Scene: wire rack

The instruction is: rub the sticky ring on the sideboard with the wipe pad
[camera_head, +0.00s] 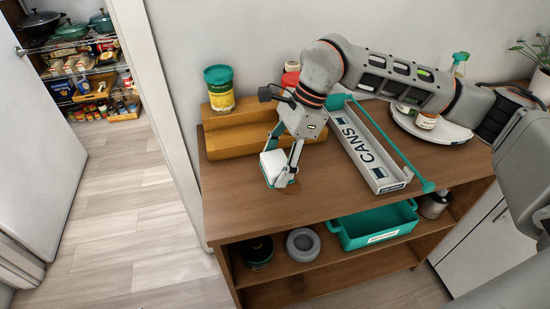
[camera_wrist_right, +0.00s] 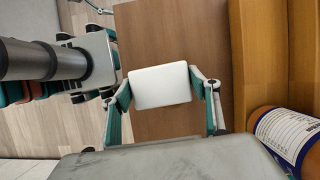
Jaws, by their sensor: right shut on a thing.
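My right gripper (camera_head: 280,163) is shut on the white wipe pad (camera_head: 272,168) over the front left part of the sideboard top (camera_head: 330,203). In the right wrist view the wipe pad (camera_wrist_right: 160,86) sits flat between the two fingers. A small darker brown patch (camera_head: 290,186) shows on the wood beside the fingertips, perhaps part of the sticky ring; the rest is hidden by the pad and fingers. I cannot tell whether the pad touches the wood. A grey and dark arm end, probably my left gripper (camera_wrist_right: 90,68), shows at the left of the wrist view; its jaws are unclear.
A wooden step riser (camera_head: 235,138) with a green and yellow canister (camera_head: 219,88) stands behind the pad. A CANS tray (camera_head: 362,150) lies to the right, near a round white turntable (camera_head: 458,132). A teal bin (camera_head: 375,225) sits on the shelf below. The sideboard's front left top is clear.

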